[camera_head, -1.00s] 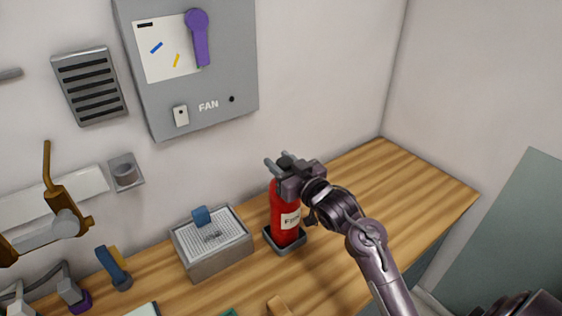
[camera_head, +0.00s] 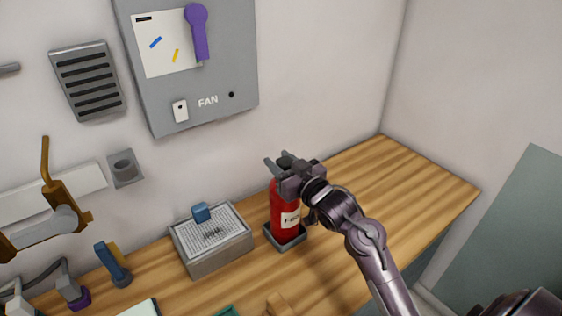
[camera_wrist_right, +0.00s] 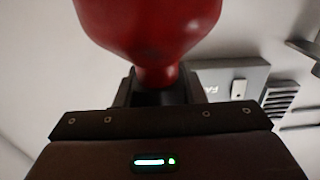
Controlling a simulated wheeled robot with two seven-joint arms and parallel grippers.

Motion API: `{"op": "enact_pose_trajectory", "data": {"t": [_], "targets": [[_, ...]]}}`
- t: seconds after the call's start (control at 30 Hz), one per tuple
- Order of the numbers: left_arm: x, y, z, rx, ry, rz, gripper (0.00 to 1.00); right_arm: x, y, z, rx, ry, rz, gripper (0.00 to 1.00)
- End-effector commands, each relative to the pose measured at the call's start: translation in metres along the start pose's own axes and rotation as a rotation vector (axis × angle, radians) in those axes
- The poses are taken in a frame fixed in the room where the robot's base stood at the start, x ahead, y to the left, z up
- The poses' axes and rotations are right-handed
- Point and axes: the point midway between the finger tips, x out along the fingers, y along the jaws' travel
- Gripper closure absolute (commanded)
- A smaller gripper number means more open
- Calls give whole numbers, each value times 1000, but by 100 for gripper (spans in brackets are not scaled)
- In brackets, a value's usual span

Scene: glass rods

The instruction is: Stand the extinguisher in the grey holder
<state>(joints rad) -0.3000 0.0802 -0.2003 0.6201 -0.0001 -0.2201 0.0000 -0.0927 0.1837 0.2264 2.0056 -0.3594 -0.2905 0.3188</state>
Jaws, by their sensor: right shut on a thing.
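The red extinguisher (camera_head: 284,215) with a white label stands upright on the wooden counter. Its lower end is inside the low grey holder (camera_head: 289,244); whether it touches the holder's floor is hidden. My right gripper (camera_head: 280,163) is shut on the extinguisher's neck, at its top. In the right wrist view the red body (camera_wrist_right: 150,25) narrows to a neck between my fingers (camera_wrist_right: 160,93). My left gripper is not in view.
A grey box with a white grid top (camera_head: 212,242) and a blue block (camera_head: 201,213) stands left of the holder. A grey FAN panel (camera_head: 222,85) hangs on the wall above. The counter (camera_head: 400,190) is clear to the right.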

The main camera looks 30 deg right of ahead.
Motion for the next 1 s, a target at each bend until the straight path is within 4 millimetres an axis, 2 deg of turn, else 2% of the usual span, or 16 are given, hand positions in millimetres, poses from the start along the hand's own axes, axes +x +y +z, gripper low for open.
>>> {"op": "enact_pose_trajectory", "data": {"t": [0.1,0.4,1.0], "targets": [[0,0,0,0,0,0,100,0,0,-2,-1,5,0,55],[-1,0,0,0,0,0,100,-3,0,4,2,-9,0,55],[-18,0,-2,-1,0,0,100,-50,0,2,1,-5,0,55]]}}
